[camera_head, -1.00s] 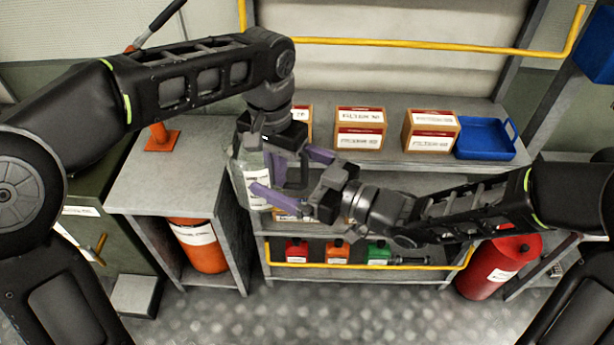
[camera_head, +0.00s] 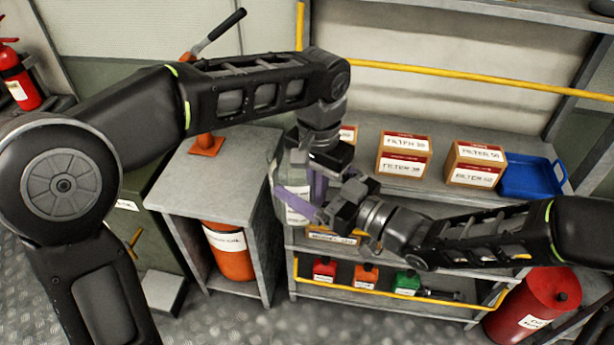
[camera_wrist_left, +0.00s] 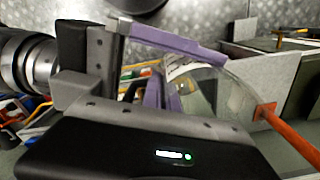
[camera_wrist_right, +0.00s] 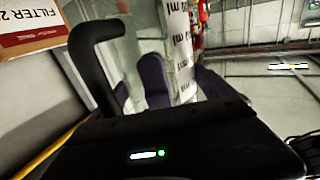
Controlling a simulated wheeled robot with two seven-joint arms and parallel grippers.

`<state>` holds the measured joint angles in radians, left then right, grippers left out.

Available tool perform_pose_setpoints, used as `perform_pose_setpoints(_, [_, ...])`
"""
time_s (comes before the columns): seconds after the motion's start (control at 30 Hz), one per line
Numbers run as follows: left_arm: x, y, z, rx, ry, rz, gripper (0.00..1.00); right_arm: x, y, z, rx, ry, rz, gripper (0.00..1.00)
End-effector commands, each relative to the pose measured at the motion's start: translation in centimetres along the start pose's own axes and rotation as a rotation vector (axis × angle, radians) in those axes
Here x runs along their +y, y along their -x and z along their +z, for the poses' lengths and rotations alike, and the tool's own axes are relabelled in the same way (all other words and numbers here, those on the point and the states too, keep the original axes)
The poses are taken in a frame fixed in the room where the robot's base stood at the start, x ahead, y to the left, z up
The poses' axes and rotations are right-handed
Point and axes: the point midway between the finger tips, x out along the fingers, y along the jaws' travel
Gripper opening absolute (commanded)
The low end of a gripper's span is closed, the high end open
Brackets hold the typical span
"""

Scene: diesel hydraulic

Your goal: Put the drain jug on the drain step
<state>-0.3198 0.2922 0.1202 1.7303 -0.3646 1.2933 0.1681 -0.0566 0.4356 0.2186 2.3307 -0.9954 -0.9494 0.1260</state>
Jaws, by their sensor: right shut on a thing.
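The drain jug (camera_head: 297,207) is a clear container with a white label, in front of the shelf's left end and partly hidden by both grippers. It also shows in the right wrist view (camera_wrist_right: 182,45) and, as a clear curved wall, in the left wrist view (camera_wrist_left: 232,98). My right gripper (camera_head: 312,207) comes in from the right and is shut on the jug. My left gripper (camera_head: 302,185) points down close beside the jug; whether its jaws are open is unclear. A low grey step (camera_head: 164,291) on the floor appears to be the drain step.
A grey bench (camera_head: 222,180) with an orange drum (camera_head: 229,252) below stands left of the shelf. Filter boxes (camera_head: 403,156) and a blue tray (camera_head: 532,178) sit on the shelf. A yellow rail (camera_head: 400,297) runs along its lower front. A red drum (camera_head: 535,305) stands at right.

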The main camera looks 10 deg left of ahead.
Motion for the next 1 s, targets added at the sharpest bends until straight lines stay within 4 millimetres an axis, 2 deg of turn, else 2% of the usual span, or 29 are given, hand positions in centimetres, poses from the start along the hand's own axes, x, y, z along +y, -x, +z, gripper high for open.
perform_pose_setpoints(0.03, [0.0,0.0,0.0,0.001,0.0,0.0,0.0,0.0,0.0,0.0,0.0,0.0,0.0,0.67])
perform_pose_setpoints(0.27, [-0.1,0.0,0.0,0.001,0.001,-0.001,0.0,0.0,0.0,0.0,0.0,0.0,-0.001,0.48])
perform_pose_setpoints(0.3, [-0.1,0.0,0.0,0.001,0.001,-0.001,0.03,0.0,0.0,-0.1,0.001,0.001,-0.001,0.46])
perform_pose_setpoints(0.6, [0.0,0.0,0.0,0.001,0.0,0.0,0.28,0.0,0.0,-0.1,0.001,0.001,-0.001,0.46])
perform_pose_setpoints(0.87, [0.0,0.1,0.0,0.002,0.001,-0.002,0.28,0.0,0.0,-0.1,0.001,0.001,-0.001,0.46])
perform_pose_setpoints(1.0, [0.0,1.3,0.1,0.031,0.019,-0.028,0.28,0.0,0.0,-0.1,0.001,0.001,0.0,0.46])
